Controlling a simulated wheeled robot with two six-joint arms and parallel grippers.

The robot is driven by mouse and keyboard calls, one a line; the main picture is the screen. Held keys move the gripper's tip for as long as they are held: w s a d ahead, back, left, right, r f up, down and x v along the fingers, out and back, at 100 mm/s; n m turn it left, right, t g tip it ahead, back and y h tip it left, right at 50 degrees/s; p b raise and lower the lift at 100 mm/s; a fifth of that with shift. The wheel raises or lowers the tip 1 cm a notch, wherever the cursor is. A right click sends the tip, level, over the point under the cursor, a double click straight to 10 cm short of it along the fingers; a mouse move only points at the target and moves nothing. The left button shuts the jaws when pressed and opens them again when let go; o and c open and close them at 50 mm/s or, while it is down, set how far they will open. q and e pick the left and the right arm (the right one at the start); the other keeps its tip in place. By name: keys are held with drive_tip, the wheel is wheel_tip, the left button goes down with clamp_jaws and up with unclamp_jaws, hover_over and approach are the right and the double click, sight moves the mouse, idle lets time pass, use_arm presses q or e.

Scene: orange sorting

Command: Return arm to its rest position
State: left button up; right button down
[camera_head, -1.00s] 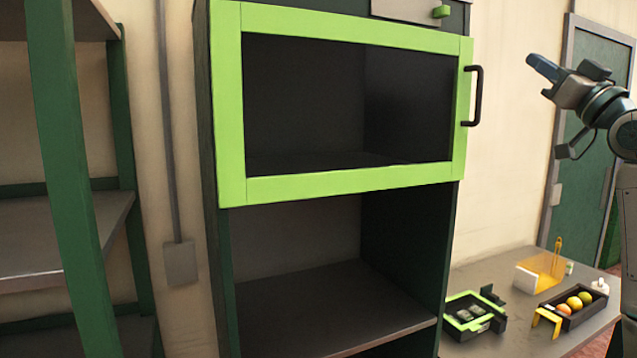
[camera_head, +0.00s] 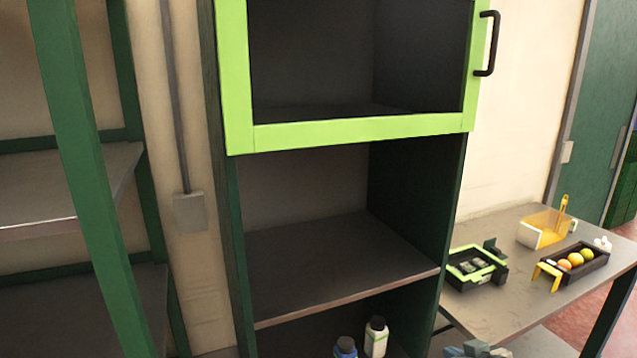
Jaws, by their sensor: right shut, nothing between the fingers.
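The rest of my right arm is out of the picture. My left gripper is not in view.
A dark cabinet with a green-framed door (camera_head: 360,133) and black handle (camera_head: 489,44) stands in the middle. Two bottles (camera_head: 376,338) stand on its low shelf. The table (camera_head: 500,310) at right holds a green-black box (camera_head: 476,265), a crate of fruit (camera_head: 548,257) and a yellow-white container (camera_head: 540,232). Green shelving (camera_head: 75,190) is at left.

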drive_tip(key=s+f+m+g+h, duration=0.1)
drive_tip(key=s+f+g, duration=0.3)
drive_tip(key=s, duration=0.6)
drive_tip(key=s+f+g+h, duration=0.1)
drive_tip(key=s+f, duration=0.5)
drive_tip(key=s, duration=0.5)
drive_tip(key=s+f+m+g+h, duration=0.1)
drive_tip(key=s+f+g, duration=0.2)
drive_tip(key=s+f, duration=0.5)
wheel_tip(320, 180, down, 30)
drive_tip(key=s+d+g, duration=0.1)
drive_tip(key=s+d, duration=0.1)
drive_tip(key=d, duration=0.1)
drive_tip(key=s+f+g, duration=0.1)
drive_tip(key=s+f, duration=1.7)
drive_tip(key=shift+s+d+b, duration=0.2)
drive_tip(key=shift+d+b, duration=0.25)
